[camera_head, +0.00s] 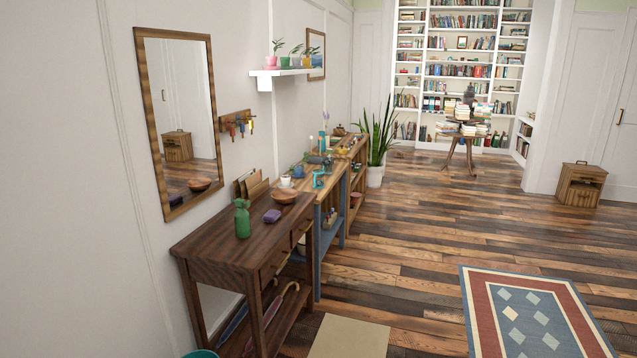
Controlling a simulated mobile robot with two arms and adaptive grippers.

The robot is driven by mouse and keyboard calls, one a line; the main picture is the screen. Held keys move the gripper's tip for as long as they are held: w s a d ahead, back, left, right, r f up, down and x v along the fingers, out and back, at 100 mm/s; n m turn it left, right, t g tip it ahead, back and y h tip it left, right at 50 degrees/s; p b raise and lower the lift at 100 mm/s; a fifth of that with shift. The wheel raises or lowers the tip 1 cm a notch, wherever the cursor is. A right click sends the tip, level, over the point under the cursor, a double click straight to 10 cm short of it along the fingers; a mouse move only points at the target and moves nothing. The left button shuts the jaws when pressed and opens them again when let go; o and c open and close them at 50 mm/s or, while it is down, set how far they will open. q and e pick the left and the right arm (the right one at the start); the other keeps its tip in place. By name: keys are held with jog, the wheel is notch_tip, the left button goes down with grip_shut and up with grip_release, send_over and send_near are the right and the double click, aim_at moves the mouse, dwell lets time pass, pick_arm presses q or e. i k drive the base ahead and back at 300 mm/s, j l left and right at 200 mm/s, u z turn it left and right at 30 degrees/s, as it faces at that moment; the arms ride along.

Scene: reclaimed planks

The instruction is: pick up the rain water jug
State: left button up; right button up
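I cannot tell for sure which thing is the rain water jug. A green bottle-like vessel (242,220) stands upright on the near dark wooden table (215,243) by the left wall. Neither of my grippers is in view.
A wooden bowl (284,196) and a purple block (272,215) share the near table. A patterned rug (530,312) and a beige mat (348,337) lie on the plank floor. A teal bucket rim (202,353) shows at the bottom edge. Mid-floor is clear.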

aim_at(326, 159)
jog(key=i+l+z, duration=0.25)
jog(key=i, duration=0.2)
jog(key=i+z, duration=0.25)
jog(key=i, duration=0.2)
jog(key=i+l, duration=0.1)
jog(key=i, duration=0.55)
jog(key=i+l, duration=0.1)
jog(key=i, duration=1.2)
jog(key=l+u, duration=0.05)
